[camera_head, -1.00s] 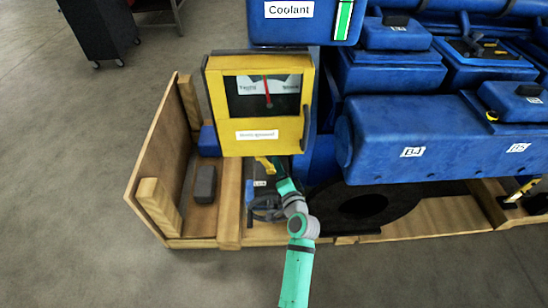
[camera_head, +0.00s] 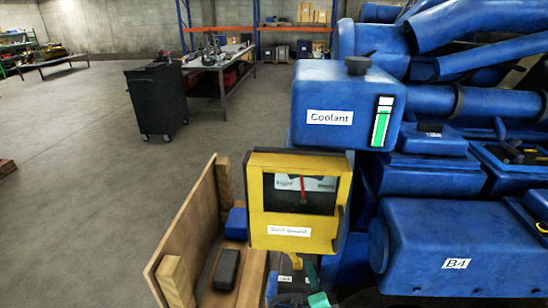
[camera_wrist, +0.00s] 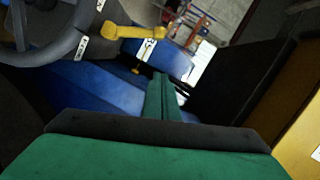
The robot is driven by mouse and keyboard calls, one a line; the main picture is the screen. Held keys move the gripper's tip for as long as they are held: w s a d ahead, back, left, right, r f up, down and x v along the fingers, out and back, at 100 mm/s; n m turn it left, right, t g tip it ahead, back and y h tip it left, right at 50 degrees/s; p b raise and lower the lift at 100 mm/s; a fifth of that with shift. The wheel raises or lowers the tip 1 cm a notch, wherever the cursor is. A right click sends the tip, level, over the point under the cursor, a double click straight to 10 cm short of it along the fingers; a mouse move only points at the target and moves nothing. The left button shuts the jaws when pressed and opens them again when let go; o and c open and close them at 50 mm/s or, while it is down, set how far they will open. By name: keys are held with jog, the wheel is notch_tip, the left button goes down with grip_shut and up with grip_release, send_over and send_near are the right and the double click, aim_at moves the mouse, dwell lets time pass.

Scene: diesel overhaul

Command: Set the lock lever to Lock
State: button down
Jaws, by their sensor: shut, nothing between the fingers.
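A yellow lever (camera_wrist: 132,33) shows at the top of the wrist view, beside a white label and a blue body; the label's text is too small to read. I cannot tell which setting the lever is at. My gripper (camera_wrist: 162,82) is shut and empty, with its green fingers pointing towards the blue body, apart from the lever in the picture. In the head view, only a green part of my arm shows at the bottom edge, below the yellow gauge box (camera_head: 258,220). A small yellow piece (camera_head: 296,258) shows just under that box; the rest is hidden or cut off.
A dark handwheel (camera_wrist: 45,40) with labels is at the wrist view's upper left. The blue coolant tank (camera_head: 345,95) and engine block (camera_head: 450,245) are to the right. A wooden crate wall (camera_head: 192,230) stands left. A black cabinet (camera_head: 157,100) stands behind; the left floor is open.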

jog(key=s+a+f+n+g+h, duration=0.1)
jog(key=s+a+f+n, duration=0.3)
jog(key=s, duration=0.8)
jog(key=s+a+f+n+g+h, duration=0.1)
jog(key=s+a+f, duration=0.4)
jog(key=s, duration=0.6)
jog(key=s+a+r+n, duration=0.2)
jog(key=s+n, duration=0.1)
jog(key=s, duration=0.3)
jog(key=s+a+r+n+y, duration=0.1)
jog(key=s+a+r+n, duration=0.1)
jog(key=s, duration=0.5)
jog(key=s+a+r+n, duration=0.3)
jog(key=s+r, duration=0.1)
jog(key=s, duration=0.3)
jog(key=shift+s+a+n, duration=0.2)
jog(key=shift+a+n, duration=0.1)
jog(key=shift+a, duration=0.1)
